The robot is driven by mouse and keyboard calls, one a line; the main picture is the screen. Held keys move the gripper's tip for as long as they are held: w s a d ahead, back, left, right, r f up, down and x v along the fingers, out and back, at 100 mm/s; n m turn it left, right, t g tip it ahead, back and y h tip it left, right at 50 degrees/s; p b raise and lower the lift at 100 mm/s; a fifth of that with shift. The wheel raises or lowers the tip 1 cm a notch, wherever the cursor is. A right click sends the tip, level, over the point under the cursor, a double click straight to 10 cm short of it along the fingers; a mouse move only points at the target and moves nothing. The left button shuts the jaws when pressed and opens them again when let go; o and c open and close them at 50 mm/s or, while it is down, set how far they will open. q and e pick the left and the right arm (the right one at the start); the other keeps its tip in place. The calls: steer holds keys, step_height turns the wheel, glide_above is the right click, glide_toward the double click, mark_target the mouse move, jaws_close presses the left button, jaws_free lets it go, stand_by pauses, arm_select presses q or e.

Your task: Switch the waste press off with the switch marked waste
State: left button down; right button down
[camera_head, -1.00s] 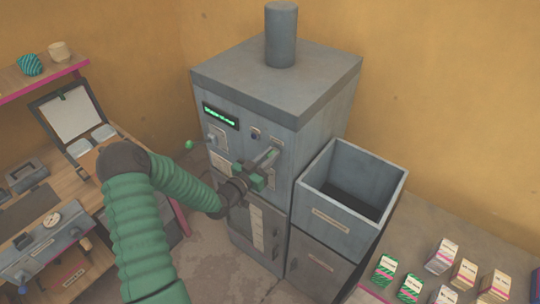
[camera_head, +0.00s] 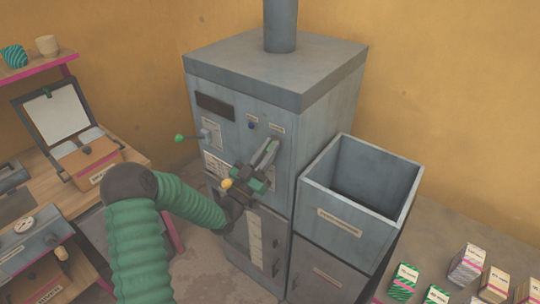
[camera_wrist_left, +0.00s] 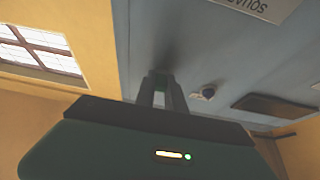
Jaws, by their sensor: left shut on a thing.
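The waste press is a tall grey cabinet (camera_head: 325,120) in the middle of the head view. Its display (camera_head: 215,106) is dark. My left gripper (camera_head: 268,152) is at the upper right of the press front. It is shut on a switch there, which the fingers largely hide. In the left wrist view the closed fingers (camera_wrist_left: 162,92) reach the grey panel (camera_wrist_left: 200,50). A small label plate (camera_head: 277,128) sits just above the gripper; its words are too small to read. My right gripper is not in view.
A lever with a green knob (camera_head: 179,138) sticks out left of the press, and a yellow knob (camera_head: 227,183) shows beside my gripper. An open grey bin (camera_head: 345,215) adjoins the press on the right. Small cartons (camera_head: 404,281) stand on the right table. A cluttered bench lies left.

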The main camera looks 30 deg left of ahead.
arm_select(q)
steer(key=shift+f, duration=0.1)
steer(key=c, duration=1.4)
jaws_free()
steer(key=shift+a, duration=0.1)
steer(key=shift+c, duration=0.2)
steer(key=shift+o, duration=0.2)
steer(key=shift+s, duration=0.1)
step_height(320, 180, up, 3)
steer(key=shift+a+f+b, duration=0.1)
steer(key=shift+f+b, duration=0.05)
steer(key=shift+b, duration=0.2)
steer(key=shift+s+d+r, duration=0.3)
steer(key=shift+s+d, duration=0.1)
steer(key=shift+s, duration=0.1)
steer(key=s+d+p, duration=0.3)
steer(key=s+p, duration=0.2)
steer(key=s, duration=0.1)
steer(key=s+d+r+p, duration=0.1)
steer(key=s+d+p, duration=0.3)
steer(key=s+p, duration=0.1)
steer(key=shift+s+d+r, duration=0.3)
steer(key=shift+s, duration=0.45)
